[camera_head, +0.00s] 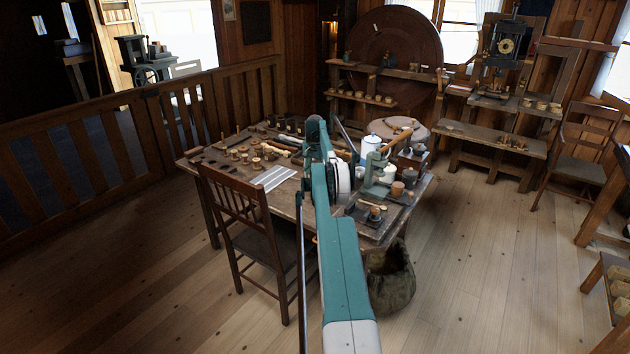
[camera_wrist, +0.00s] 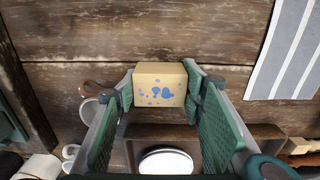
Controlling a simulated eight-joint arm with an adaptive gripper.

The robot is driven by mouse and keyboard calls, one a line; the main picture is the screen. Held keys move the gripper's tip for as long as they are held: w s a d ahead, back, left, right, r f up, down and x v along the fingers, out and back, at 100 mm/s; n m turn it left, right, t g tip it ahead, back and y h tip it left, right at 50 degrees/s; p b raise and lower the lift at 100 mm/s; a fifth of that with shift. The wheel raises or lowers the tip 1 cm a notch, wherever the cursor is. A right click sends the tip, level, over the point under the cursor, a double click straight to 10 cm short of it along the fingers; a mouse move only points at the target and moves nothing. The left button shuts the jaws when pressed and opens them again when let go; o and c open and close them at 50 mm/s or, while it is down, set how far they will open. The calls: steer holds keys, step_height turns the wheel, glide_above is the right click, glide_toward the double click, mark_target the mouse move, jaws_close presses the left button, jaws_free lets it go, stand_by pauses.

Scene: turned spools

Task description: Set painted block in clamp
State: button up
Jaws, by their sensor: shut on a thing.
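In the wrist view, my gripper (camera_wrist: 161,91) is shut on the painted block (camera_wrist: 159,80), a pale tan block with blue spots on the face toward the camera. The block sits between the green-padded fingertips, above the worn plank table (camera_wrist: 85,50). In the head view my own arm hides the gripper and the block. A green device with a wooden handle (camera_head: 376,172) stands on the right part of the table (camera_head: 283,208); I cannot tell whether it is the clamp.
A grey striped cloth (camera_wrist: 290,50) lies at the upper right in the wrist view. Below the block are a brown wooden tray (camera_wrist: 232,132) and a round white-topped thing (camera_wrist: 166,161). A chair (camera_head: 240,215) stands at the table's front, a sack (camera_head: 390,283) on the floor.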

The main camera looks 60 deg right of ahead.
steer(key=shift+f, duration=0.35)
steer(key=shift+f, duration=0.1)
steer(key=o, duration=0.9)
step_height(320, 180, up, 12)
steer(key=p, duration=0.2)
stand_by(0.8)
steer(key=shift+a+r, duration=0.1)
steer(key=shift+r, duration=0.1)
